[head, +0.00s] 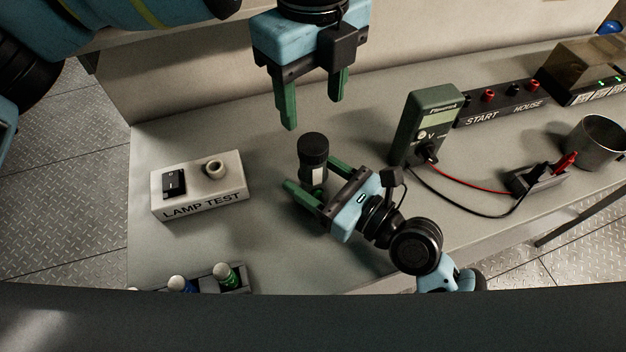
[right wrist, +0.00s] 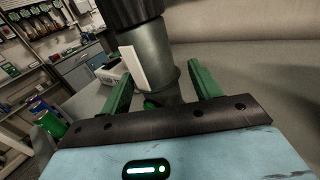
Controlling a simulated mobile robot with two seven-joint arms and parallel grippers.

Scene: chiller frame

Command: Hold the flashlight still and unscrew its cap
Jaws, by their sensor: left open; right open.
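The flashlight (head: 318,178) stands upright on the bench, a grey-green body with a pale label and a wide black cap (head: 313,149) on top. In the right wrist view the body (right wrist: 157,60) rises between the fingers, and the cap's top is cut off by the frame edge. My right gripper (head: 318,180) is open, low down, with one finger on each side of the body; whether either finger touches it I cannot tell. My left gripper (head: 317,110) is open and empty, pointing down above and behind the cap, clear of it.
A lamp test box (head: 200,190) with a switch and socket stands left of the flashlight. A green multimeter (head: 424,125) with leads stands close on the right. A START HOUSE strip (head: 500,104), a metal cup (head: 596,141) and a battery rack (head: 234,280) are also on the bench.

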